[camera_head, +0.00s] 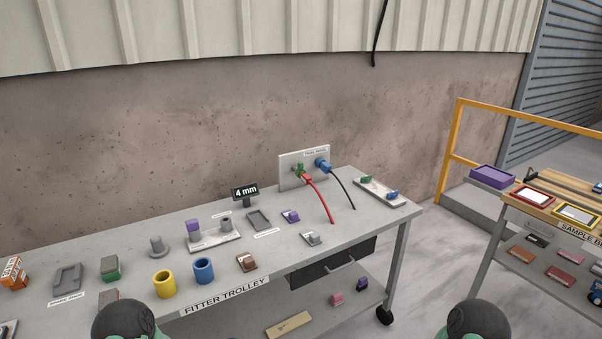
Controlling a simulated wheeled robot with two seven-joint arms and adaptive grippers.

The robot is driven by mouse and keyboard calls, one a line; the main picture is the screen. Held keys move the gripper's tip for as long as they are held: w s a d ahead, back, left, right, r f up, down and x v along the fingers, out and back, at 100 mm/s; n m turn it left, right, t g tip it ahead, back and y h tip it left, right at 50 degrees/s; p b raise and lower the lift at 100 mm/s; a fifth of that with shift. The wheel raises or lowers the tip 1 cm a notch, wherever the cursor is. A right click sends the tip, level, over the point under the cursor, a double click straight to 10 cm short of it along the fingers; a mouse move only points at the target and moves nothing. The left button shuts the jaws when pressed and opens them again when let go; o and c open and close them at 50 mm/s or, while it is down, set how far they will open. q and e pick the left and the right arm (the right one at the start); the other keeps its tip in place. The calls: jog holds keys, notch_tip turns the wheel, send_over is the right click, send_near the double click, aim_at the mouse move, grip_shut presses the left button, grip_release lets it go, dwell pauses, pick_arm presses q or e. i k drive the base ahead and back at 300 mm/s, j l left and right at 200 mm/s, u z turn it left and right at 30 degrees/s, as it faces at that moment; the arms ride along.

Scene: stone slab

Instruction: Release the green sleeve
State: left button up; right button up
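A green sleeve (299,169) sits on the left socket of the grey upright panel (291,157) at the back of the trolley, around or against a red plug (307,178) with a red cable. A blue sleeve or plug (322,166) with a black cable sits at the right socket. Another small green piece (366,180) and a blue piece (392,194) lie on a pale tray (374,195) at the trolley's right end. Dark rounded parts of my two arms show at the bottom edge. Neither gripper is in view.
The fitter trolley (345,240) carries a yellow ring (164,284), a blue ring (204,270), a "4 mm" sign (245,192) and several small blocks. Red and black cables hang before the panel. A sample bench (560,205) stands at the right, past a floor gap.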

aim_at(300, 164)
jog(key=i+l, duration=0.25)
jog(key=l, duration=0.15)
jog(key=i+l, duration=0.25)
jog(key=l, duration=0.15)
jog(key=i+l, duration=0.2)
jog(key=l, duration=0.2)
jog(key=i+l, duration=0.25)
jog(key=l, duration=0.15)
jog(key=u, duration=1.05)
